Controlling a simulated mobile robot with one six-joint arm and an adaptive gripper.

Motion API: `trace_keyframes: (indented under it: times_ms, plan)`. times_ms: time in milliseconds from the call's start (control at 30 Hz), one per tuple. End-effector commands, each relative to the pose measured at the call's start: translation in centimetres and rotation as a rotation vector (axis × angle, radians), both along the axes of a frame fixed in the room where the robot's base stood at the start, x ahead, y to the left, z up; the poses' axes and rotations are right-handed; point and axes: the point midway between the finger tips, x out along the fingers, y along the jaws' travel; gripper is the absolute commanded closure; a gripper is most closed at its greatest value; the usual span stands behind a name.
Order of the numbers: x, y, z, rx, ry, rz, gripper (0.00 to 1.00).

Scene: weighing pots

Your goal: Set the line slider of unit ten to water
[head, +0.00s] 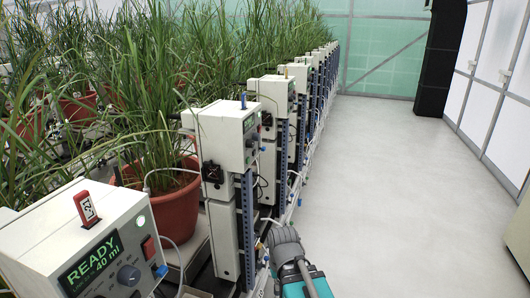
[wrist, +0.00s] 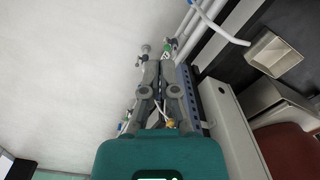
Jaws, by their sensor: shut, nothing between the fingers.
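In the wrist view my gripper (wrist: 160,65) is shut and empty. Its fingertips are close to a small fitting (wrist: 168,51) with a green and white mark, at the lower end of the white pipes; I cannot tell if they touch. I cannot make out for certain a line slider or its setting. In the head view my grey and teal arm reaches low beside the row of weighing units, and the fingertips are hidden. The nearest unit (head: 130,225) shows READY 40 ml and carries a red tag (head: 87,204). No unit number ten is readable on the units.
A second unit (head: 225,132) with a blue tag stands beyond, then several more in line. A potted plant (head: 172,205) stands between the first two. White pipes (wrist: 200,22) and a blue-grey perforated post (wrist: 186,88) are close to my fingers. The pale floor (head: 415,190) on the right is clear.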

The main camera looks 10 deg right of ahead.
Motion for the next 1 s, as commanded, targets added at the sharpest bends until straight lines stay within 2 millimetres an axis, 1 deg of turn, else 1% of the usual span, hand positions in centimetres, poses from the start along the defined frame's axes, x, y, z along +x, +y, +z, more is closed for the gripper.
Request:
trace_keyframes:
  times_ms: [167,367,667,833,1000]
  plan:
    - [1.2,0.1,1.4,0.06,-0.004,-0.098,1.0]
    - [3.5,0.2,4.0,0.189,0.001,-0.309,1.0]
    - [8.0,-0.3,9.3,0.446,0.058,-0.708,1.0]
    - [10.6,-1.0,12.8,0.595,0.121,-0.927,1.0]
    - [13.1,-2.2,16.6,0.743,0.206,-1.139,1.0]
